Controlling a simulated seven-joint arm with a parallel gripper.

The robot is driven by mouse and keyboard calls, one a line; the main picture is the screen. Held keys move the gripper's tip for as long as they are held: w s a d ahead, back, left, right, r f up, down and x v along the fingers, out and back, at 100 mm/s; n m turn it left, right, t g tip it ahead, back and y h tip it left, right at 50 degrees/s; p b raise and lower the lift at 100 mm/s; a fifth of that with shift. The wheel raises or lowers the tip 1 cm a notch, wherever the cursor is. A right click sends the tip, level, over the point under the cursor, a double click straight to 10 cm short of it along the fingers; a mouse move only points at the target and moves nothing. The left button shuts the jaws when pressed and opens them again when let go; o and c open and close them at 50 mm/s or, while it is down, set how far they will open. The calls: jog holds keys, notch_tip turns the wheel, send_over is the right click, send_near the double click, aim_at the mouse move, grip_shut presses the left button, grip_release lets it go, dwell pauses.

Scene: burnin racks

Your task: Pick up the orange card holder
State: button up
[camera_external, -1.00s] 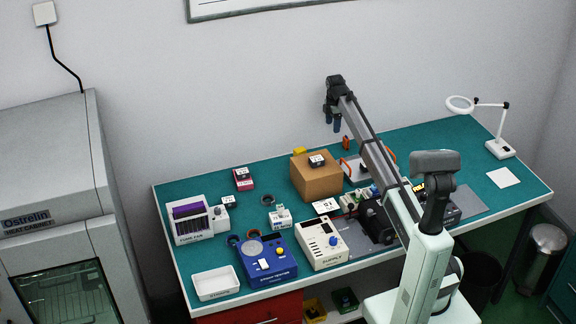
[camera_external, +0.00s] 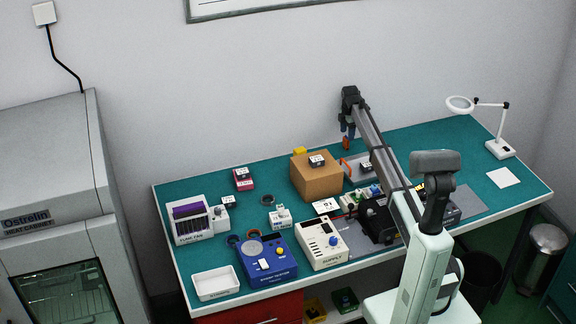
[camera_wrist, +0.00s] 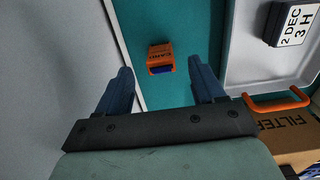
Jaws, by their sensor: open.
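The orange card holder (camera_wrist: 160,57) stands on the green bench near its back edge. In the wrist view it lies ahead of my fingers, between their lines, with dark blue showing at its near side. In the external view the orange card holder (camera_external: 346,143) is a small orange patch just below my fingers. My gripper (camera_external: 347,131) is open and empty, pointing down above the back of the bench. In the wrist view its two blue fingers (camera_wrist: 163,78) are spread wide, apart from the holder.
A white tray with orange handles (camera_wrist: 250,55) sits right of the holder, holding a dark block labelled 2 DEC 3 H (camera_wrist: 292,24). A cardboard box (camera_external: 316,180) stands to the left in the external view. The wall (camera_external: 250,80) is close behind.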

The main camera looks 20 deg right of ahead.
aim_at(347, 138)
jog(key=shift+a+f, duration=0.15)
jog(key=shift+f, duration=1.3)
jog(key=shift+a+f, duration=0.1)
jog(key=shift+f, duration=1.35)
jog(key=c, duration=1.1)
jog(key=shift+o, duration=0.2)
